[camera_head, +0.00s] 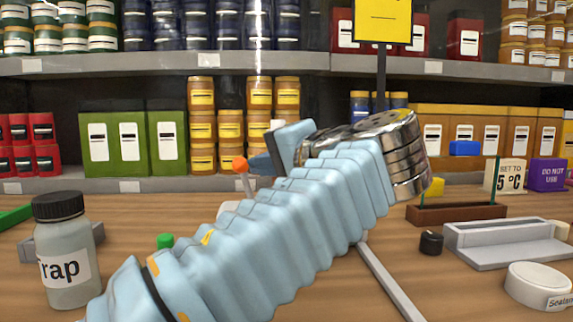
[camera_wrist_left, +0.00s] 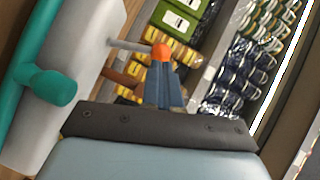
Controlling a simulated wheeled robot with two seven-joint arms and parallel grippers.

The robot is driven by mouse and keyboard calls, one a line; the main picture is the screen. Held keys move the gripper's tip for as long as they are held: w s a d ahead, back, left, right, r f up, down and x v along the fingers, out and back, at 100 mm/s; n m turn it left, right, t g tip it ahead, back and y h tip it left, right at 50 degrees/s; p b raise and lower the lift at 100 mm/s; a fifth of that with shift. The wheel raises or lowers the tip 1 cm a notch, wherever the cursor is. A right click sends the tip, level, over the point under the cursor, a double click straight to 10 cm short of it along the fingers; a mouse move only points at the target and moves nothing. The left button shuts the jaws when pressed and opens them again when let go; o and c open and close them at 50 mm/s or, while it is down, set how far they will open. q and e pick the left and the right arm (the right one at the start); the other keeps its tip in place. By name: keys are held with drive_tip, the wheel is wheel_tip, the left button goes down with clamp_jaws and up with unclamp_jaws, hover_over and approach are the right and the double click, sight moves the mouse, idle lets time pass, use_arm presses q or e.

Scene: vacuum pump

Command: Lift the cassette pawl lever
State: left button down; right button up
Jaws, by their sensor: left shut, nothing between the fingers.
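A thin grey lever with an orange knob (camera_head: 240,164) stands just left of my left gripper in the head view. In the left wrist view the orange knob (camera_wrist_left: 160,52) shows right at the fingertips, with its grey rod running left to a pale body. I take this for the pawl lever. My left gripper (camera_head: 261,163) has its blue fingers together with nothing between them; they also show in the left wrist view (camera_wrist_left: 163,80). I cannot tell whether the fingertips touch the knob. My sleeved left arm hides most of the pump body. My right gripper is not in view.
A bottle labelled "Trap" (camera_head: 66,255) stands at the left on the wooden table. A grey tray (camera_head: 506,246), a black cap (camera_head: 431,243) and a white round tin (camera_head: 540,286) are at the right. A teal pipe (camera_wrist_left: 50,85) shows in the wrist view. Stocked shelves stand behind.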

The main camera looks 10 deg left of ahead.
sight(239, 166)
use_arm(q)
drive_tip(key=shift+x, duration=1.25)
drive_tip(key=shift+a+n+h, duration=0.3)
drive_tip(key=shift+a+n, duration=0.1)
drive_tip(key=shift+a, duration=0.4)
drive_tip(key=shift+n, duration=0.3)
